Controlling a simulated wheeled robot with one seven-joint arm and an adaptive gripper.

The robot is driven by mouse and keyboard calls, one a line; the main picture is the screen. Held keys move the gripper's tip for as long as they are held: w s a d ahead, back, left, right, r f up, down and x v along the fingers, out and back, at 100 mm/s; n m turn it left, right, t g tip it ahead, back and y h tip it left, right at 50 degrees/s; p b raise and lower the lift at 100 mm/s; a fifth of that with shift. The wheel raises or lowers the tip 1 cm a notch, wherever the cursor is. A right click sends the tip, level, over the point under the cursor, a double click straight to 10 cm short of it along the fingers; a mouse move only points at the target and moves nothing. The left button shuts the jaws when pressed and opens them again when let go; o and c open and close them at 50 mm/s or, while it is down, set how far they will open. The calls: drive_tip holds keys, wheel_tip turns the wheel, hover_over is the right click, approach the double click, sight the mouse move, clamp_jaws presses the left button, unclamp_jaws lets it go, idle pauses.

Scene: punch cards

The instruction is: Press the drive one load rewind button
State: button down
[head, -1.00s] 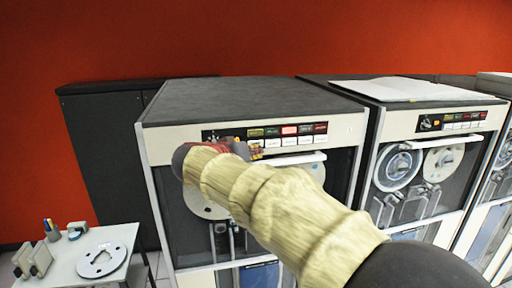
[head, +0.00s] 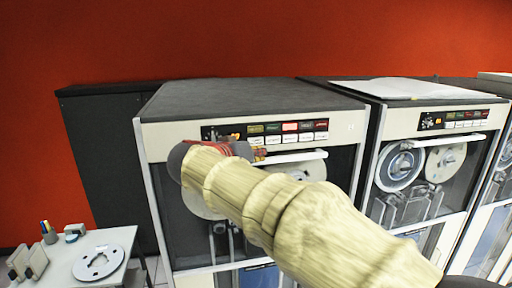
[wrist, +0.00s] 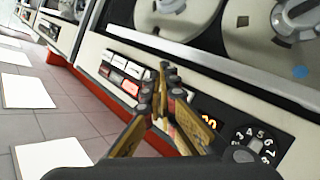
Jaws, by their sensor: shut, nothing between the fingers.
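Drive one looks to be the nearest tape drive (head: 250,100), a grey-topped cabinet with a cream front. Its black control panel (head: 240,130) has a row of coloured lamps above a row of white buttons (head: 306,138). The button labels are too small to read. My gripper (head: 259,153) is in front of the panel's left part, shut and empty. In the wrist view my gripper (wrist: 163,72) has its fingertips together over the end of the button rows (wrist: 124,68) nearer the dial (wrist: 253,145). It hides some buttons there. I cannot tell whether the tips touch the panel.
A white handle bar (head: 292,157) runs just below the panel, with tape reels (head: 313,171) behind it. A second tape drive (head: 440,122) stands to the right. A small table (head: 118,240) with a loose reel stands at lower left. A dark cabinet (head: 105,150) is behind it.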

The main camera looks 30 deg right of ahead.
drive_tip(key=s+b, duration=0.2)
drive_tip(key=s, duration=0.1)
drive_tip(key=shift+a, duration=0.4)
idle(0.5)
drive_tip(key=s+a+f+n+g+y+b, duration=0.1)
drive_tip(key=s+a+f+n+y, duration=0.2)
drive_tip(key=f, duration=0.5)
drive_tip(key=s+a+f+n+g+y, duration=0.1)
drive_tip(key=s+a+f+n+y, duration=0.15)
drive_tip(key=f, duration=0.65)
drive_tip(key=s+a+f+y+b, duration=0.3)
drive_tip(key=s+a+f+b, duration=0.2)
drive_tip(key=f, duration=0.8)
drive_tip(key=s+a+f+y+b, duration=0.4)
drive_tip(key=s+f+b, duration=0.7)
drive_tip(key=s+f, duration=0.3)
drive_tip(key=shift+s+a+n, duration=0.4)
drive_tip(key=shift+s+n, duration=0.05)
drive_tip(key=shift+s, duration=0.1)
